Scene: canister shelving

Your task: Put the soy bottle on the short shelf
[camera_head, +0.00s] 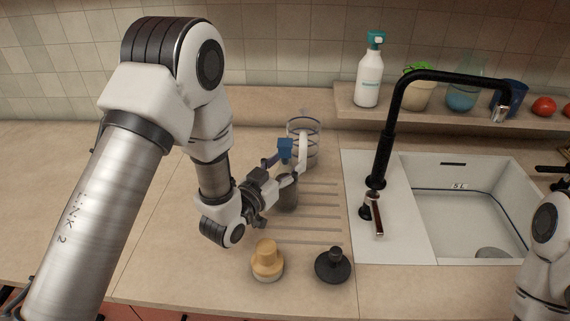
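A dark bottle (288,193) with a blue cap, which I take for the soy bottle, stands upright on the ribbed drain area of the counter. My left gripper (286,166) is at its upper part, with a finger on each side. The gripper hides part of the bottle, and I cannot tell whether the fingers press on it. A low wooden shelf (345,112), likely the short shelf, runs along the back wall at the right. My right gripper is out of view; only part of that arm shows at the right edge.
A yellow-knobbed item (267,261) and a black-knobbed item (333,266) stand in front. A black tap (387,145) rises before the shelf, which holds a white pump bottle (369,80), pots and tomatoes.

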